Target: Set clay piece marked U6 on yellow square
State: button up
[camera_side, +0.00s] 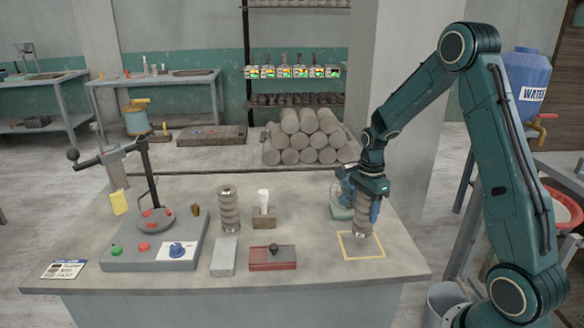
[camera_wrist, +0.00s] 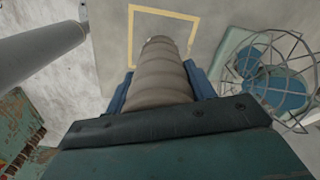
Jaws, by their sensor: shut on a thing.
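My gripper (camera_side: 364,203) is shut on a ridged, grey-brown clay piece (camera_side: 362,219), which hangs upright below the jaws. It also shows in the wrist view (camera_wrist: 160,75), between the two blue fingers. I can read no U6 mark on it. The yellow square (camera_side: 345,252) is an outline on the table at the right. In the side view the piece's lower end overlaps the back part of the square. In the wrist view its far end lies against the inside of the outline (camera_wrist: 163,9). I cannot tell whether it touches the table.
A similar ridged clay piece (camera_side: 229,210) stands near the table's middle. A caged fan (camera_wrist: 270,75) is close beside my gripper. A red block with a black knob (camera_side: 272,258), a grey block (camera_side: 223,257) and a control panel (camera_side: 155,250) lie to the left.

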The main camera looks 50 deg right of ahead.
aim_at(364, 220)
jog(key=shift+f, duration=2.1)
jog(key=shift+f, duration=0.15)
jog(key=o, duration=1.4)
notch_tip(364, 220, up, 12)
jog(key=shift+r, duration=0.15)
